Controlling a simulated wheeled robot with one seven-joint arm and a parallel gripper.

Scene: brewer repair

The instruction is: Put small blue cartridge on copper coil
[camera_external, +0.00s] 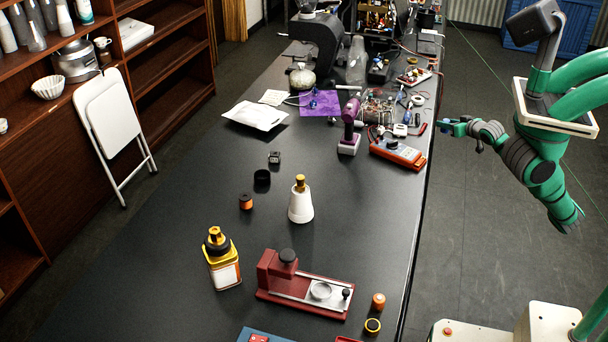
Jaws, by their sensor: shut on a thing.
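My gripper (449,127) is at the right, beyond the table's right edge, level with the far part of the bench. It is shut on a small bluish thing, likely the small blue cartridge; the fingers hide much of it. No copper coil is clear to me. Small copper-orange round pieces are on the bench: one with a dark top (246,202) left of the white bottle, and one (379,300) at the near right edge. My gripper is well apart from both.
The dark bench (200,265) holds a white bottle (300,206), a yellow bottle (224,265), a red fixture (280,275), a purple drill (350,115) and an orange meter (398,153). Cluttered electronics fill the far end. The bench's right middle is clear.

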